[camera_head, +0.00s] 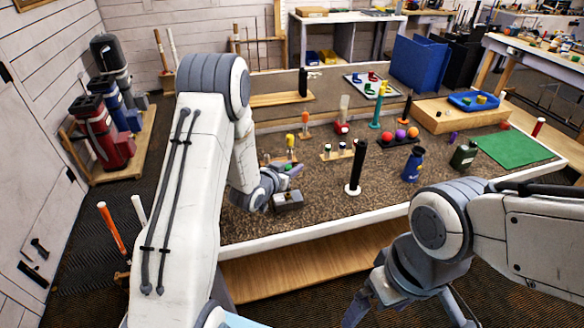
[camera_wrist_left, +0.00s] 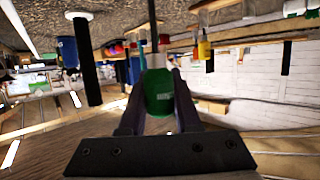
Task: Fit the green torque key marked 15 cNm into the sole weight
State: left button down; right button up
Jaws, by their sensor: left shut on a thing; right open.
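My left gripper (camera_head: 286,174) is shut on the green torque key (camera_wrist_left: 160,92), above the brown bench mat. In the left wrist view the green handle sits between the two fingers, and its thin dark shank points up in the picture. The 15 cNm marking is too small to read. In the head view a bit of the green key (camera_head: 294,168) shows at the fingers. I cannot make out the sole weight in either view. My right gripper (camera_head: 408,312) is open and empty, low in front of the bench, partly cut by the lower edge.
A black upright post (camera_head: 356,166) on a white base stands right of my left gripper. A yellow-handled tool (camera_head: 290,142) stands in a wooden stand behind it.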

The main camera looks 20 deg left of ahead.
pick_arm(q)
jog(key=shift+f+b, duration=0.8)
jog(key=shift+f, duration=0.1)
jog(key=c, duration=0.5)
grip_release()
jog(key=shift+b+v, duration=0.55)
jog(key=shift+v, duration=4.65)
jog(key=shift+r, duration=0.1)
